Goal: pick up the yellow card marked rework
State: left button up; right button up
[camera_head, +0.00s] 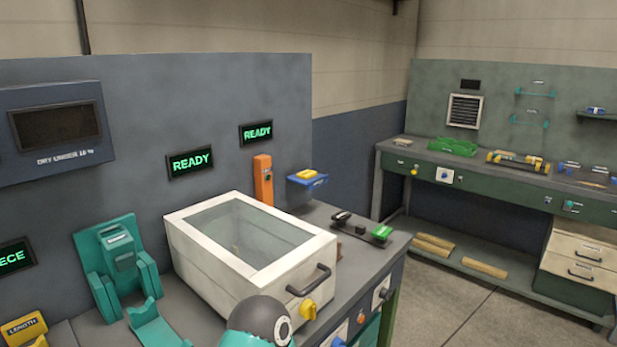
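No card with a readable "rework" mark shows in the head view. A small yellow block or card (307,173) lies on a blue holder (307,185) on the wall behind the near bench; any lettering on it is too small to read. A yellow piece marked LENGTH (24,328) stands at the lower left. Neither of my grippers is in view. A dark rounded part with teal at the bottom edge looks like one of my arm links.
A white box with a glass lid (180,250) fills the middle of the near bench. A teal stand (118,255) is left of it, an orange post (263,180) behind. A green workbench (480,175) stands across open floor (440,305) at right.

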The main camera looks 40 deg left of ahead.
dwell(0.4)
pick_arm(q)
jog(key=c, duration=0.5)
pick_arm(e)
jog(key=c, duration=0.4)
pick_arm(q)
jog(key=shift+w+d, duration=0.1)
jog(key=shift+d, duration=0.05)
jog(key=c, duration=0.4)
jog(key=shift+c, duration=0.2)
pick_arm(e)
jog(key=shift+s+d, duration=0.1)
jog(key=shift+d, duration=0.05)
